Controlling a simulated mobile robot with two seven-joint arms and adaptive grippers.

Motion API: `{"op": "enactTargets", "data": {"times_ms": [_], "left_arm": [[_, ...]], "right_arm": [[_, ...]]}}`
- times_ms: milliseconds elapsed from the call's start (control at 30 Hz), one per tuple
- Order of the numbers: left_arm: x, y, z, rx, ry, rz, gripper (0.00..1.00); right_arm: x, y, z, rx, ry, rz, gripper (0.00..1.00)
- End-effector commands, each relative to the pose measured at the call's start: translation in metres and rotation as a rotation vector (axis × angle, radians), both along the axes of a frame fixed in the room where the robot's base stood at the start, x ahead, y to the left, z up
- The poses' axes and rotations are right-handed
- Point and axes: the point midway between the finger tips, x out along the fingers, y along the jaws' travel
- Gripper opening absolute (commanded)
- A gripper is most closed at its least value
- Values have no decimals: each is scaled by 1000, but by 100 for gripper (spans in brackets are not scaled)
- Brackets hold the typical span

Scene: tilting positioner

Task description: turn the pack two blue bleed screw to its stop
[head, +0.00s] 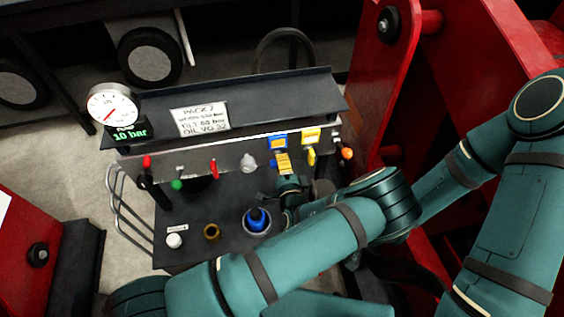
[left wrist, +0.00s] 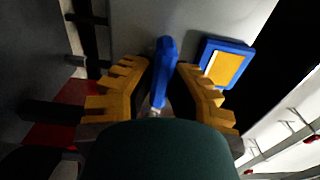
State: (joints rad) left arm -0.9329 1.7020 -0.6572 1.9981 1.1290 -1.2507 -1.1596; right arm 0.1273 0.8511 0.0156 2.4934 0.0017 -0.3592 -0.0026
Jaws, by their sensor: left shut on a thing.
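The blue bleed screw (left wrist: 164,72) shows in the left wrist view as a slim blue handle on the grey panel. It stands between the two toothed yellow fingers of my left gripper (left wrist: 163,82), which is shut on it. In the head view my left gripper (head: 283,163) is at the front panel, just below a blue-edged yellow label (head: 278,141). The same label (left wrist: 228,63) lies right of the fingers in the left wrist view. My right gripper is out of view.
A sign reading PACK 2 (head: 200,119) and a gauge showing 10 bar (head: 113,105) top the console. A yellow lever (head: 311,156) and an orange knob (head: 347,153) are close right of my gripper. Red structure (head: 390,75) rises at right.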

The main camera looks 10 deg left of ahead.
Motion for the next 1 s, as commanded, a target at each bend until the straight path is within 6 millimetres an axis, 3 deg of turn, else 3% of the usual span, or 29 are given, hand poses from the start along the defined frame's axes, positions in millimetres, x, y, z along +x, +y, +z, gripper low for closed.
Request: {"op": "enactTargets", "data": {"times_ms": [500, 533, 600, 1000], "left_arm": [[0, 2, 0, 23, 7, 4, 0], [0, 2, 0, 23, 7, 4, 19], [0, 2, 0, 22, 8, 4, 44], [-5, -2, 0, 21, 8, 0, 45]], "right_arm": [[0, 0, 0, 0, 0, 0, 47], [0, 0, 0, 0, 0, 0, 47], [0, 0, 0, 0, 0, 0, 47], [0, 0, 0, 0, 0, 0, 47]]}}
